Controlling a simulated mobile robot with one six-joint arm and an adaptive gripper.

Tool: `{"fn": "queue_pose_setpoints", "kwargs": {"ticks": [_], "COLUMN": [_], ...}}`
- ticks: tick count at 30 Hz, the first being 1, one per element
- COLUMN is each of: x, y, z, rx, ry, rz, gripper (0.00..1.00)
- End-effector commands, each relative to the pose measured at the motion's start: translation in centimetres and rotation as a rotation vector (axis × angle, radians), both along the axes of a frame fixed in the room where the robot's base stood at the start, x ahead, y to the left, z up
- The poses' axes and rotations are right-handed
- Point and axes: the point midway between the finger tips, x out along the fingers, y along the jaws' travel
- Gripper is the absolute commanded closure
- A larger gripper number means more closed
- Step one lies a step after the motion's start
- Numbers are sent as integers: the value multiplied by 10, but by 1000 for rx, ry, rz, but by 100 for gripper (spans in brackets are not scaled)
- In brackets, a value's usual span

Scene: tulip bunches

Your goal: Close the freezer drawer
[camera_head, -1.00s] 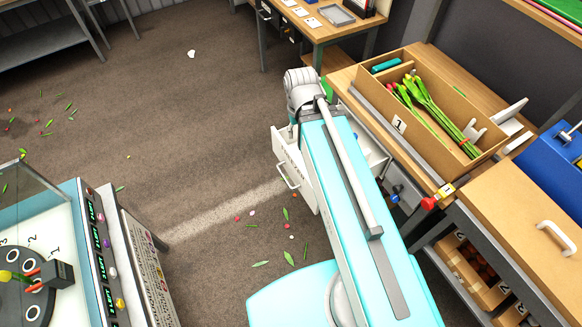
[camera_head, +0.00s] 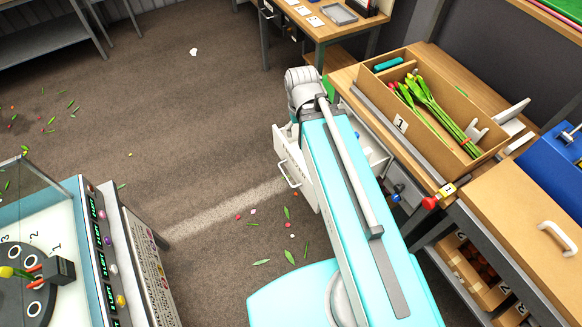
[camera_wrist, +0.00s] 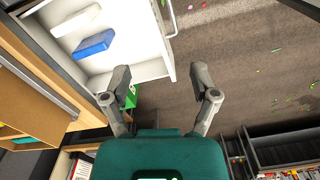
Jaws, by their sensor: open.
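The white freezer drawer (camera_head: 294,165) stands pulled out from under the wooden workbench, its front handle facing left. My arm covers much of it in the head view. In the wrist view the drawer (camera_wrist: 150,48) fills the upper left, with a blue pack (camera_wrist: 94,44) and a white pack (camera_wrist: 76,20) inside. Its front wall and handle are on its right side there. My gripper (camera_wrist: 160,84) is open and empty, its fingers apart just below the drawer's corner in the wrist view. Whether a finger touches the drawer cannot be told. The gripper is hidden in the head view.
A cardboard tray (camera_head: 452,135) of tulips sits on the workbench above the drawer. A small green object (camera_wrist: 131,97) shows beside the left finger. Another table (camera_head: 318,35) stands behind. The floor left of the drawer is clear apart from scattered petals and leaves.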

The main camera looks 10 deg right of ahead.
Motion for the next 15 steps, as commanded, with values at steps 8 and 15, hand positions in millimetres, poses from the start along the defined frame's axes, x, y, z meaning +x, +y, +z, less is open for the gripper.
{"fn": "queue_pose_setpoints", "kwargs": {"ticks": [8, 15], "x": [10, 33], "y": [4, 14], "z": [-20, -58], "rx": [-36, -124], "ry": [6, 28], "rz": [87, 304], "gripper": [84, 100]}}
